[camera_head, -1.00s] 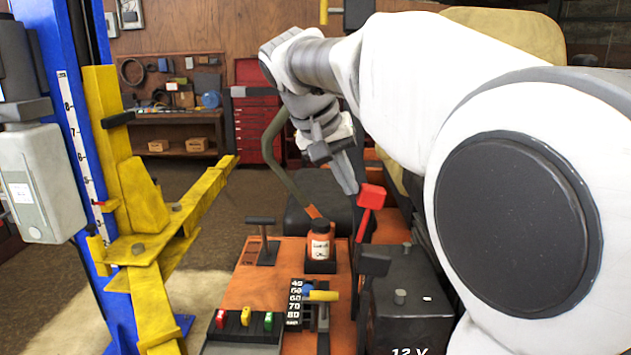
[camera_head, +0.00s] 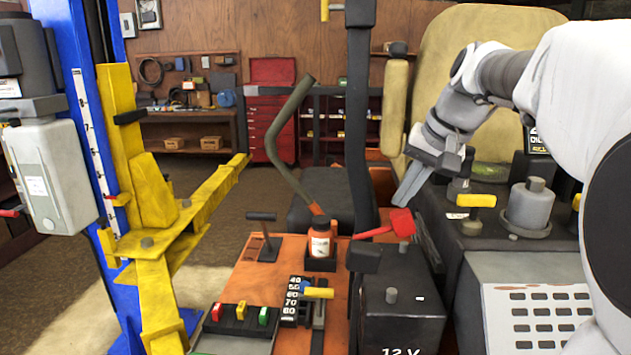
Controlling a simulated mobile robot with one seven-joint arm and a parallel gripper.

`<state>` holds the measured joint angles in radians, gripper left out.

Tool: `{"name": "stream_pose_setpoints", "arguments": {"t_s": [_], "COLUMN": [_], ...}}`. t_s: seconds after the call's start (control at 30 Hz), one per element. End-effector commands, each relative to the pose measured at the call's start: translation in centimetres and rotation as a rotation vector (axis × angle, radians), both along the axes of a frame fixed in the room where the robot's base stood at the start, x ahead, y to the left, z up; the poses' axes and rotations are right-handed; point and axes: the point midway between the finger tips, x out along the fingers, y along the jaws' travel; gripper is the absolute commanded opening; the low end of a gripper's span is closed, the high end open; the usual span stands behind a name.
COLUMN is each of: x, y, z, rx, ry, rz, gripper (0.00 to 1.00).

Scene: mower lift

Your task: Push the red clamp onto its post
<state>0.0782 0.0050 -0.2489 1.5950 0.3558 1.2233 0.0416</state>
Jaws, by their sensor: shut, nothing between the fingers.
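The red clamp (camera_head: 401,222) is at the end of a red cable or arm, above the back of the black 12 V battery box (camera_head: 402,312). A grey post (camera_head: 391,296) stands up from the top of the box, in front of the clamp and a little lower. The clamp appears apart from this post; whether another post lies beneath the clamp is hidden. My gripper (camera_head: 401,203) is shut and empty, pointing down with its fingertips just above the clamp. I cannot tell whether they touch it.
A dark upright bar (camera_head: 360,130) stands left of the clamp. A yellow-handled valve (camera_head: 476,202) and a grey cylinder (camera_head: 530,208) stand on the engine to the right. An orange deck (camera_head: 262,285) holds a small bottle (camera_head: 320,238) and coloured switches. A yellow lift arm (camera_head: 195,215) is at left.

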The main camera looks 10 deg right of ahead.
Motion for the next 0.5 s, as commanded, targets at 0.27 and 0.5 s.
{"name": "stream_pose_setpoints", "arguments": {"t_s": [0.27, 0.5], "x": [-0.04, 0.04], "y": [-0.25, 0.24], "z": [-0.45, -0.62], "rx": [-0.001, -0.002], "ry": [0.0, 0.001], "rz": [0.001, 0.002], "gripper": [0.0, 0.0]}}
